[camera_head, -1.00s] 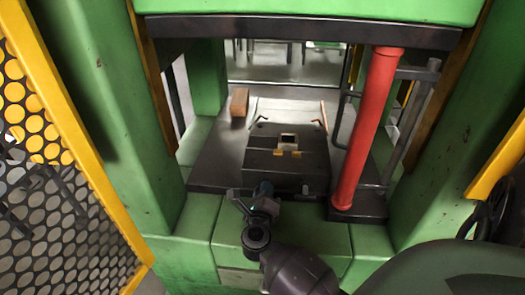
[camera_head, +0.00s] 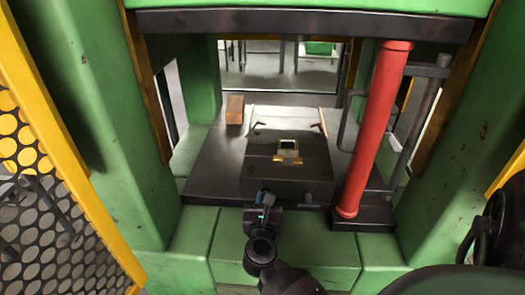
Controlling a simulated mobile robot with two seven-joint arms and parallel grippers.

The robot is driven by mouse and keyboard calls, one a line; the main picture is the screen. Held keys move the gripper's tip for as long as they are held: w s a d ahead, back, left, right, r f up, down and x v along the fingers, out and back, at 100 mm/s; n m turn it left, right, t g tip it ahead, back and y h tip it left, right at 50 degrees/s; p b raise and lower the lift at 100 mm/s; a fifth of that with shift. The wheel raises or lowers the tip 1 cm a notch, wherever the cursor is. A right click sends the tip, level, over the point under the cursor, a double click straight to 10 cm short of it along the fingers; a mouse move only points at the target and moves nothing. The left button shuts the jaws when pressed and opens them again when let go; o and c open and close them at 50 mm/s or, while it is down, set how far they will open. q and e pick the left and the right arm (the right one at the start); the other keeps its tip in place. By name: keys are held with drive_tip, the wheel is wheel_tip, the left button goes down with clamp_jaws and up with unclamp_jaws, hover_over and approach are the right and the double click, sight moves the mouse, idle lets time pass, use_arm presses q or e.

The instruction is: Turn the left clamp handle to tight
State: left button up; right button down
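A dark die block (camera_head: 289,181) sits on the press bed, with a light square recess and a brass-coloured piece at its middle. A similar right clamp handle (camera_head: 320,126) stands at the back right. One gripper (camera_head: 264,201) is at the front edge of the bed, well short of both handles. Its arm comes up from the bottom, slightly right of centre, so I take it as my right one. Its finger gap is too small to make out. My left gripper is not in view.
A brown brick-like billet (camera_head: 235,110) stands at the bed's back left. A thick red column (camera_head: 375,130) rises at the right, beside grey pipes. Green press uprights flank the opening. A yellow-framed mesh guard (camera_head: 75,150) is at the left. The bed's left side (camera_head: 215,170) is clear.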

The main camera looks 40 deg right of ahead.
drive_tip(key=shift+f+m, duration=0.1)
drive_tip(key=shift+m, duration=0.4)
drive_tip(key=c, duration=1)
unclamp_jaws()
